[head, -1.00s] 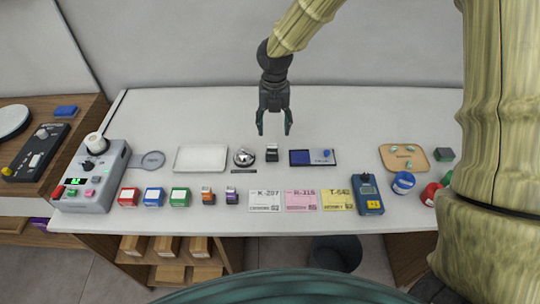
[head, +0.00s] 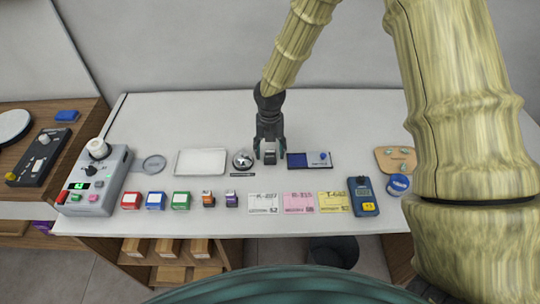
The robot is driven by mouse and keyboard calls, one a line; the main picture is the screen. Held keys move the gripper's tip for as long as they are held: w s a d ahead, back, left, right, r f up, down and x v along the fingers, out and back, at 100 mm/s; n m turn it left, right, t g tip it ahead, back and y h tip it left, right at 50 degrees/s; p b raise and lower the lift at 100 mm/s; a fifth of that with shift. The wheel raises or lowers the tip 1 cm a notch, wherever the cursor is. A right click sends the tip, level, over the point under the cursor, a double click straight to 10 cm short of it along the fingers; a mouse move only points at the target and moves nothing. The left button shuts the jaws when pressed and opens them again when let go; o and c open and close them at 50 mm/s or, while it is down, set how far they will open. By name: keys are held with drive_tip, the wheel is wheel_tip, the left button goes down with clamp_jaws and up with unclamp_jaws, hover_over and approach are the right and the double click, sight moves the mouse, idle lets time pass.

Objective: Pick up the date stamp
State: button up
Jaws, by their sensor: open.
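The date stamp, a small dark block with a pale front (head: 269,158), stands on the white counter between the silver bell and the blue ink pad. My gripper (head: 269,155) points down over it, with one finger on each side of the stamp. The fingers are open. I cannot tell whether either fingertip touches the stamp. The gripper hides the stamp's upper part.
The silver bell (head: 243,160) stands close on the left, and the ink pad (head: 310,160) close on the right. Small stamps, including an orange one (head: 208,199), and paper tickets (head: 298,203) line the front. The counter behind is clear.

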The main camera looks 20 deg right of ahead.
drive_tip(key=shift+f, duration=0.95)
drive_tip(key=c, duration=1.2)
drive_tip(key=shift+r, duration=0.1)
drive_tip(key=shift+r+b, duration=0.45)
drive_tip(key=shift+r, duration=0.4)
drive_tip(key=shift+s+r+b, duration=0.2)
drive_tip(key=shift+r+b, duration=0.3)
drive_tip(key=shift+r, duration=0.25)
drive_tip(key=s+a+r+b, duration=0.1)
drive_tip(key=s+b, duration=0.3)
drive_tip(key=s, duration=1.1)
drive_tip(key=shift+s+a+r+b, duration=0.25)
drive_tip(key=shift+a+r+b, duration=0.1)
drive_tip(key=shift+a, duration=0.1)
